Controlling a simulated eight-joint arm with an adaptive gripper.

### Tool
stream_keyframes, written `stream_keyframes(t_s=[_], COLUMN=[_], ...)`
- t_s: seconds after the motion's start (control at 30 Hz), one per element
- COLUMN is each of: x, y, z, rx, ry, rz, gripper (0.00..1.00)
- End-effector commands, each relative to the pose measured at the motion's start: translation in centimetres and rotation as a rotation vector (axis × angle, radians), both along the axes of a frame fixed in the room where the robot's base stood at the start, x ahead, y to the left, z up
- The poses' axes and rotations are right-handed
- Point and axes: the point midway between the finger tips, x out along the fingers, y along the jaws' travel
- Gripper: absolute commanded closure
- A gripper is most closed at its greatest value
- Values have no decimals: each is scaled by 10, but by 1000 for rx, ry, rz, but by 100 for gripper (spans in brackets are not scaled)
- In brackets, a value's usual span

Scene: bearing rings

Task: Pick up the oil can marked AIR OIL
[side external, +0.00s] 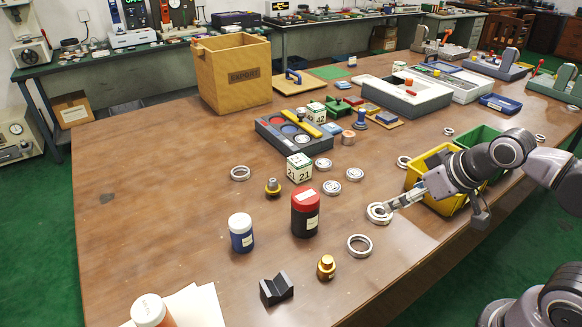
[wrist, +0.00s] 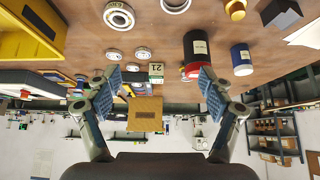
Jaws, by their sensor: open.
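No AIR OIL marking is readable in either view. A dark can with a red lid and pale label (side external: 305,212) stands upright mid-table; it also shows in the wrist view (wrist: 196,53). A blue bottle with a white cap (side external: 241,235) stands to its left, and in the wrist view (wrist: 241,60). A white-capped orange container (side external: 152,312) is cut off at the bottom edge. My gripper (side external: 398,204) is right of the red-lidded can, apart from it. In the wrist view my gripper (wrist: 160,82) has its fingers spread with nothing held.
Several bearing rings lie around, one (side external: 378,213) by my gripper's tip and one (side external: 360,245) nearer the front. A brass weight (side external: 326,268), black V-block (side external: 277,289) and numbered cube (side external: 299,167) surround the cans. A yellow bin (side external: 430,172) is beside my arm. The left tabletop is clear.

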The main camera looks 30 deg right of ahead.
Motion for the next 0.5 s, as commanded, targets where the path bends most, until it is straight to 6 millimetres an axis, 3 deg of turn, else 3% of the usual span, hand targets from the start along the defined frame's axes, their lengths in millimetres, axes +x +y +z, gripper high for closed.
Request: stream_keyframes(t_s=[0.23,0.5], x=[29,87], y=[24,85], z=[30,75], rx=[-46,-147], ry=[45,133], rz=[137,429], gripper=[19,19])
